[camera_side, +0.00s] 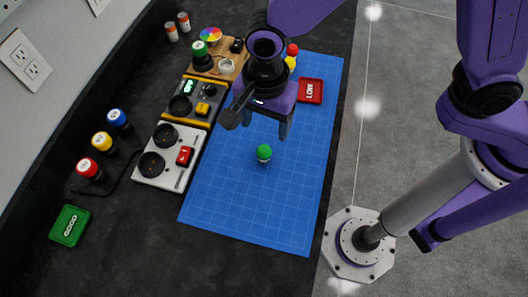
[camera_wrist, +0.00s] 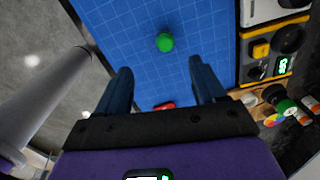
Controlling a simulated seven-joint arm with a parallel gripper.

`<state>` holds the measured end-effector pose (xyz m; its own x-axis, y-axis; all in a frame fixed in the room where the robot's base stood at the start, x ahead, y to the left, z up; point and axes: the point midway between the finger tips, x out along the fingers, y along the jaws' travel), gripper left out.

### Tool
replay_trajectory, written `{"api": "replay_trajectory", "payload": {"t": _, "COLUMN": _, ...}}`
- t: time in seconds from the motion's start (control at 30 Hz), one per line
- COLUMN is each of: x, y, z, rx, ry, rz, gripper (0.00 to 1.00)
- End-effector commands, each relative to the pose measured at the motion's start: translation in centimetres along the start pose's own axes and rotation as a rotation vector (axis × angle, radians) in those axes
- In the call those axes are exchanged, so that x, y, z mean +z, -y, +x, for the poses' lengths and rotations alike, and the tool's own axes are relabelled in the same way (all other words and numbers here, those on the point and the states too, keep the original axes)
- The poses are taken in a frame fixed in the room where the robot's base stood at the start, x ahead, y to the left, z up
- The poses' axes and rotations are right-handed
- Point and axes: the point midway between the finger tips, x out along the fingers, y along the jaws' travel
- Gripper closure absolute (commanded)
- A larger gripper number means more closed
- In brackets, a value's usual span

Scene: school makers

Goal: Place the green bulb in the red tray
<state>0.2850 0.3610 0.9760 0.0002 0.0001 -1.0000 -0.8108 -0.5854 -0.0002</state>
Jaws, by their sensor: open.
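The green bulb (camera_side: 264,152) stands on the blue gridded mat near its middle. In the wrist view the green bulb (camera_wrist: 165,42) shows ahead of my fingers, roughly between them and apart from both. The red tray (camera_side: 311,91) with white lettering lies on the far right part of the mat, and nothing shows in it. In the wrist view a small part of the red tray (camera_wrist: 164,106) shows between my fingers. My gripper (camera_side: 287,128) is open and empty above the mat, on the far side of the bulb; its fingers (camera_wrist: 160,78) are spread apart.
A white panel (camera_side: 170,156) and a grey-yellow panel (camera_side: 195,101) lie along the mat's left side. A wooden board (camera_side: 219,60) holds several parts behind. Red and yellow bulbs (camera_side: 291,55) stand near the red tray. A green tray (camera_side: 69,226) lies at the left. The mat's near half is clear.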

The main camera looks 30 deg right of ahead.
Motion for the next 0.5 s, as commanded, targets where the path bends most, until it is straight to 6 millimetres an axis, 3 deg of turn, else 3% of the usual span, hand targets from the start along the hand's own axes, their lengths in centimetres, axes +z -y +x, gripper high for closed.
{"api": "replay_trajectory", "payload": {"t": 0.2, "x": -0.1, "y": -0.1, "z": 4.2, "rx": 0.005, "ry": -0.002, "rz": -0.002, "gripper": 0.31}}
{"api": "replay_trajectory", "payload": {"t": 0.5, "x": -0.1, "y": 0.0, "z": 8.6, "rx": 0.004, "ry": -0.001, "rz": -0.003, "gripper": 0.31}}
